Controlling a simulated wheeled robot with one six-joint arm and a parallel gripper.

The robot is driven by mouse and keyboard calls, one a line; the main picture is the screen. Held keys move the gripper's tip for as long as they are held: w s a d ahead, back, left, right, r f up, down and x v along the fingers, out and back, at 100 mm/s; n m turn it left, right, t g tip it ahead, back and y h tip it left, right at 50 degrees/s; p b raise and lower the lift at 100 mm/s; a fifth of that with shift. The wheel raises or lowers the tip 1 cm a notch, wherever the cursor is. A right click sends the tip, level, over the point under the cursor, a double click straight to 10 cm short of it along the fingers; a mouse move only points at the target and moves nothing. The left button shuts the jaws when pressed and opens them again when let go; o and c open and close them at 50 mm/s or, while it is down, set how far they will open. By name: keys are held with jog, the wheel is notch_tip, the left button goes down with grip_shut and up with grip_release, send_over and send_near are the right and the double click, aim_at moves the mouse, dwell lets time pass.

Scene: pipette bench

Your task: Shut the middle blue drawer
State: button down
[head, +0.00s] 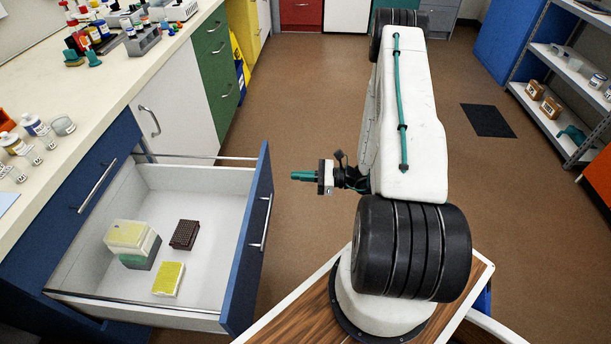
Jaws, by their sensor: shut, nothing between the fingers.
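The middle blue drawer (248,235) is pulled far out of the bench at the left of the head view. Its blue front has a silver bar handle (266,222) on the outer face. Inside lie a yellow-lidded tip box (131,240), a dark brown rack (184,235) and a small yellow box (168,279). My gripper (296,175) has green fingers and is shut and empty. It is apart from the drawer, to the right of the front's far end, and points left toward the bench.
A closed blue drawer (65,200) sits above the open one, under the bench top (100,100) with bottles and racks. A white cabinet door (172,105) and green drawers (216,75) stand beyond. Brown floor (300,100) is clear beyond my gripper. A metal shelf (560,90) stands at right.

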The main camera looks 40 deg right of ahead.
aim_at(261, 174)
jog(key=x, duration=0.9)
jog(key=shift+a, duration=0.1)
jog(key=shift+w, duration=0.1)
jog(key=shift+w+a, duration=0.1)
